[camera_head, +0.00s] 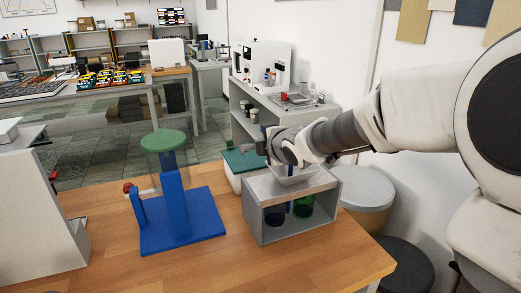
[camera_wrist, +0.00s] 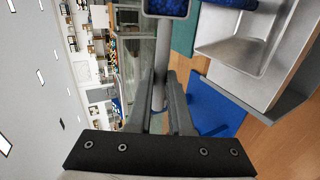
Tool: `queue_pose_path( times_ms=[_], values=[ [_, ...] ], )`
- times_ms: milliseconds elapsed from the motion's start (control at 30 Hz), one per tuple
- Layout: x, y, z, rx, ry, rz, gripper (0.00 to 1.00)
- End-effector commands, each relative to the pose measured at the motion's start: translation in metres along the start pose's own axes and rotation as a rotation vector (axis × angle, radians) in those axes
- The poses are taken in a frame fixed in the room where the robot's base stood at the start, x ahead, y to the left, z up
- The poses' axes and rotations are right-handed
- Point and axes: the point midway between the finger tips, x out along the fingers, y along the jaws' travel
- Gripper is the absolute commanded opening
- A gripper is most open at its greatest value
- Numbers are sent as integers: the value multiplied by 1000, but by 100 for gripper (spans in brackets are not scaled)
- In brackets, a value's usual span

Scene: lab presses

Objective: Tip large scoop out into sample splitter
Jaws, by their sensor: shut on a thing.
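My gripper is shut on the grey rod handle of the large scoop (camera_wrist: 160,60) in the wrist view. The scoop's head is cut off by the top edge of that view, with blue material in it. In the head view my gripper (camera_head: 266,147) is above the sample splitter (camera_head: 253,222), a grey box with a metal hopper on top; the scoop is mostly hidden by my arm there. In the wrist view the splitter's hopper (camera_wrist: 232,55) lies beside the scoop, with blue material at its upper end. A blue cup (camera_head: 275,215) and a green cup (camera_head: 303,206) stand inside the splitter.
A blue stand (camera_head: 174,205) with a green-topped clear container is left of the splitter on the wooden table. A teal-lidded bin (camera_head: 243,160) stands behind the splitter. A grey machine (camera_head: 35,225) fills the left edge. Stools (camera_head: 365,195) stand at right.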

Motion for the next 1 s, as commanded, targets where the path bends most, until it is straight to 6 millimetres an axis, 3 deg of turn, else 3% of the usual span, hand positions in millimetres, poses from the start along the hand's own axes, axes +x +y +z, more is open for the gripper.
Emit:
queue_pose_path(
  times_ms=[1000],
  values=[
    [-3, -12, 0, 2, 3, 168, 0]
  ],
)
